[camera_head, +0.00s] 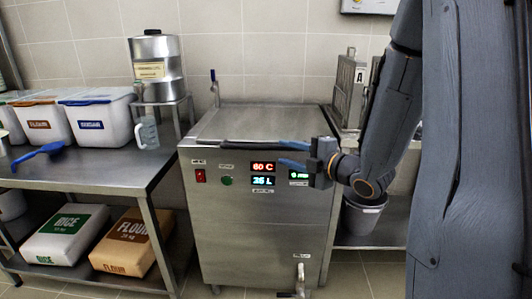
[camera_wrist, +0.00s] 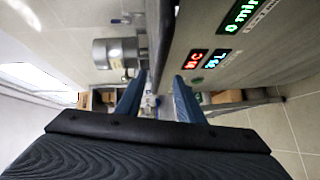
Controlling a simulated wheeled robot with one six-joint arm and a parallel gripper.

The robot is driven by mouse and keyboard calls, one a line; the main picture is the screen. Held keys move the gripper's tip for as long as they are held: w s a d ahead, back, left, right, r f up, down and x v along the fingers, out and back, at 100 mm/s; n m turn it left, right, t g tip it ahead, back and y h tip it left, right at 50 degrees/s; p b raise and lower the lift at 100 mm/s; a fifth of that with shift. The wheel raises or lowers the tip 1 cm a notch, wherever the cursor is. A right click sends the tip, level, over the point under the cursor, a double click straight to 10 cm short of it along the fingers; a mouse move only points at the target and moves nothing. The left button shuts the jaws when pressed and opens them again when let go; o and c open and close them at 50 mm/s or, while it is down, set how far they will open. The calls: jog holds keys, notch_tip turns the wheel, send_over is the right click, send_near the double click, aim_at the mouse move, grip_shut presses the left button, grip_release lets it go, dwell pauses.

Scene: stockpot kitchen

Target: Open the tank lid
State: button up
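The tank is a steel box (camera_head: 225,230) with a front panel of lit displays. Its flat lid (camera_head: 260,122) lies closed on top. A dark bar handle (camera_head: 235,143) runs along the lid's front edge. My gripper (camera_head: 281,154) is in front of the panel's upper right part, at about the handle's right end. Its two blue fingers are apart, one above the other, pointing left in the head view. In the wrist view the fingers (camera_wrist: 157,103) also stand apart, with the tank's panel (camera_wrist: 225,60) to the right. I cannot tell whether the handle lies between them.
A steel table (camera_head: 100,165) at left holds white bins (camera_head: 95,118) and a blue scoop (camera_head: 38,154). A steel urn (camera_head: 157,65) stands behind. A grey bucket (camera_head: 362,215) is right of the tank. A tap (camera_head: 300,272) sticks out low on the tank front.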

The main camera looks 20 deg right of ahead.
aim_at(272, 148)
jog(key=shift+w+a, duration=0.2)
jog(key=shift+w, duration=0.05)
jog(key=x, duration=0.7)
jog(key=shift+w+a+r, duration=0.1)
jog(key=shift+a, duration=0.1)
grip_shut()
